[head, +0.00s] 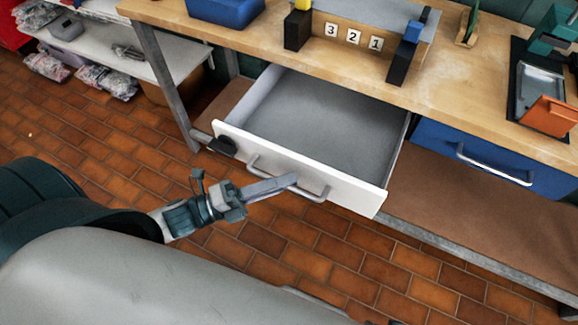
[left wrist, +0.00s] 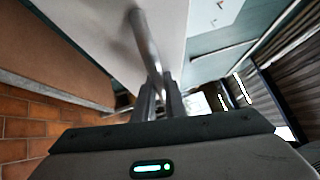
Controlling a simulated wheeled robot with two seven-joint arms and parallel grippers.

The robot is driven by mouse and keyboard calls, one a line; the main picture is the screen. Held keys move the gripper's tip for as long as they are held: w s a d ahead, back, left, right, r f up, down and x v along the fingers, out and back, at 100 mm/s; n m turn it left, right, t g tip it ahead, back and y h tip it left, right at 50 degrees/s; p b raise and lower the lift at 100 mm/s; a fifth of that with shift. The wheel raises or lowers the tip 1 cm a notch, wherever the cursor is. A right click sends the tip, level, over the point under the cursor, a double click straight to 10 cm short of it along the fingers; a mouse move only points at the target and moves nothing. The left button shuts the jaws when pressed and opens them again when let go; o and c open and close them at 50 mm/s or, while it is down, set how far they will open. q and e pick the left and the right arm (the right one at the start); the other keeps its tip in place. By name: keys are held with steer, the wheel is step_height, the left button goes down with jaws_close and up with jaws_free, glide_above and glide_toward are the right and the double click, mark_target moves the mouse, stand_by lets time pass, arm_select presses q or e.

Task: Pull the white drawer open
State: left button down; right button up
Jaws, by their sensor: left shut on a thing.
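The white drawer (head: 300,172) stands pulled out from under the wooden workbench, and its grey inside looks empty. A grey bar handle (head: 262,168) runs along its front. My left gripper (head: 292,180) reaches in from the left and is shut on the handle near its middle. In the left wrist view the fingers of my left gripper (left wrist: 157,100) close on the handle bar (left wrist: 145,35), with the white drawer front (left wrist: 110,30) behind it. My right gripper is in neither view.
The workbench (head: 265,48) carries a blue bin (head: 225,10), a number stand (head: 352,36) and a black tray (head: 540,85). A blue drawer (head: 495,160) to the right is shut. A lower shelf (head: 470,225) runs beneath. Brick-tiled floor (head: 90,150) is clear in front.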

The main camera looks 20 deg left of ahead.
arm_select(q)
steer(key=shift+s, duration=0.2)
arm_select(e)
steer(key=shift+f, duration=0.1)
arm_select(q)
steer(key=c, duration=2.1)
jaws_free()
steer(key=shift+a, duration=0.1)
steer(key=b+v, duration=0.2)
steer(key=v, duration=1.5)
steer(key=shift+s, duration=0.15)
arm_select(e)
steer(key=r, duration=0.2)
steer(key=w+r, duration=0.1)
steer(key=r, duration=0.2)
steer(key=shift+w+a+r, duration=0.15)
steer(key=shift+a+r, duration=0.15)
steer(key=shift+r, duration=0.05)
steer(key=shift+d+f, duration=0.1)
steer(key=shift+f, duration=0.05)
